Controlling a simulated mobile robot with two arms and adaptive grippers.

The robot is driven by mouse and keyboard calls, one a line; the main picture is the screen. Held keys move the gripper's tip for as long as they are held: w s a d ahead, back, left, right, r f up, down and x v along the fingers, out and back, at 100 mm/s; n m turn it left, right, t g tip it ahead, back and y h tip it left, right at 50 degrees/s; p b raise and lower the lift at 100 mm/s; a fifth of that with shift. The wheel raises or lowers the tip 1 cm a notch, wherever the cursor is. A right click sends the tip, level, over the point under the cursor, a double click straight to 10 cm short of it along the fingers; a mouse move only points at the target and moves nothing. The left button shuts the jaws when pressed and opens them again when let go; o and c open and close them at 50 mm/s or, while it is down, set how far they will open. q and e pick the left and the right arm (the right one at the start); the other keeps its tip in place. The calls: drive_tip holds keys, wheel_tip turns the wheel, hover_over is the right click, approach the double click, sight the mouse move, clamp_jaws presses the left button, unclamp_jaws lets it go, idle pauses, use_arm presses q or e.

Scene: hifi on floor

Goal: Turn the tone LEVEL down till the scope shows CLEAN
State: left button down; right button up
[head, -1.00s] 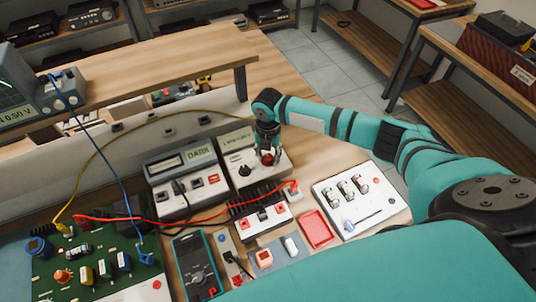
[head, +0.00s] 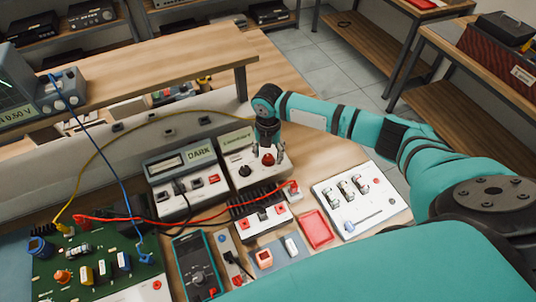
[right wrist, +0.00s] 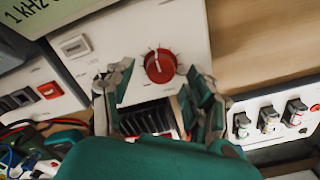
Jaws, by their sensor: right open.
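The tone box (head: 231,158) stands in the middle of the bench with a tilted label on top, partly read as "1 kHz" in the right wrist view. Its red knob (head: 268,159) has a white pointer line, pointing roughly up in the right wrist view (right wrist: 160,66). The scope (head: 17,100) at the left edge is cut off; a green trace and a volt reading show. My left gripper is out of view.
A box with a "DARK" display (head: 200,153) stands left of the tone box. A finned black heatsink unit (head: 262,212), a red tray (head: 316,230) and a white switch panel (head: 360,200) lie in front. Yellow, blue and red leads cross the left side near a green board (head: 95,262).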

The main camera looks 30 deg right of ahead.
sight(268, 157)
wheel_tip(268, 157, up, 11)
idle(0.3)
drive_tip(key=shift+f, duration=0.2)
